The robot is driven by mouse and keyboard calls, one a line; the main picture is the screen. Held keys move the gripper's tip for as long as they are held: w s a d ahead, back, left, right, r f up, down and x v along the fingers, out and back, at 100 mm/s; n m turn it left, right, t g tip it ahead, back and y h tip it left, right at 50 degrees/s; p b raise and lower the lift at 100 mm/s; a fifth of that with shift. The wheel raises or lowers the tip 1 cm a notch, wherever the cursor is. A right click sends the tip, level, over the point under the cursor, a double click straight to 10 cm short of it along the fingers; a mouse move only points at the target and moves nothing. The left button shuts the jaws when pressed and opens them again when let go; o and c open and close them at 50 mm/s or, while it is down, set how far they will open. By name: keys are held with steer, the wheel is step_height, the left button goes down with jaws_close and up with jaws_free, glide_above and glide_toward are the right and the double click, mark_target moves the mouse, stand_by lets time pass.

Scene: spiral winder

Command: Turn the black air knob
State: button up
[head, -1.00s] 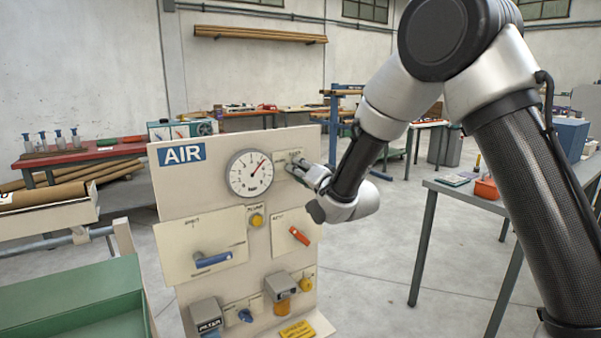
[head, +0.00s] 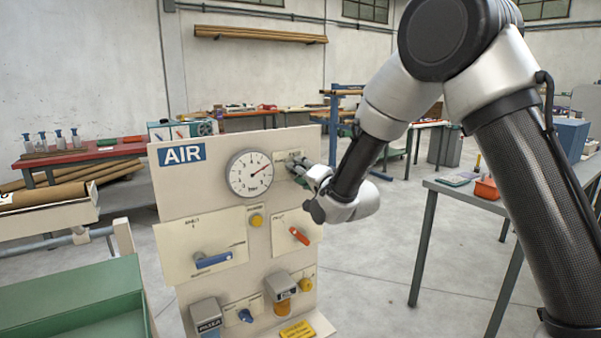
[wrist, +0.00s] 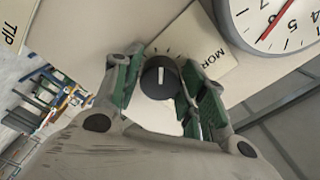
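In the head view my gripper (head: 306,170) reaches the panel's upper right, just right of the gauge, and hides the knob. The round pressure gauge (head: 250,176) has a red needle pointing to the upper right. The gauge also shows partly in the wrist view (wrist: 270,22).
The AIR panel (head: 230,150) carries a blue handle (head: 213,260), an orange-red handle (head: 299,236) and a yellow button (head: 256,220) below the gauge. A green tray (head: 70,290) stands at left, a grey table (head: 455,190) at right. Open floor lies between panel and table.

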steer(key=shift+o, duration=0.8)
steer(key=v, duration=1.2)
